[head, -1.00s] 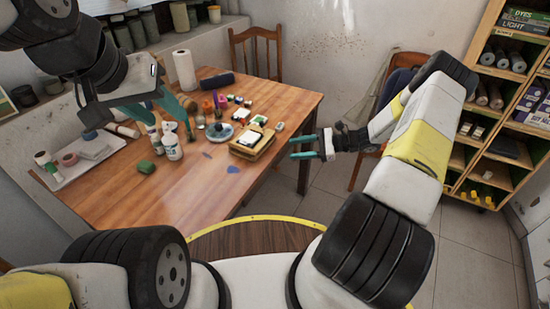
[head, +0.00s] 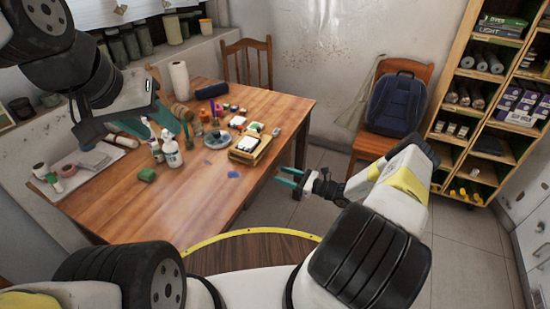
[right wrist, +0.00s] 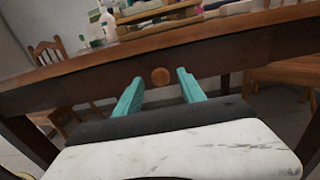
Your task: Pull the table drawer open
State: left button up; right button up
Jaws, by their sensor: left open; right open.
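The wooden table (head: 205,205) stands ahead to the left in the head view. Its drawer front (right wrist: 120,82) shows in the right wrist view as a dark panel under the tabletop, with a round wooden knob (right wrist: 160,76). The drawer looks shut. My right gripper (head: 282,177) is beside the table's right side in the head view. In the right wrist view its teal fingers (right wrist: 160,84) are open, one on each side of the knob as seen, not touching it. My left gripper (head: 130,120) is open above the table's left part.
Bottles (head: 171,147), jars, a paper roll (head: 180,80) and a wooden box (head: 250,148) stand on the table. A chair with a dark blue backpack (head: 397,102) and a shelf (head: 485,100) are at the right.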

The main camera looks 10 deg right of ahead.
jog(key=shift+w+a, duration=0.4)
jog(key=shift+a, duration=0.15)
grip_shut()
dwell(1.1)
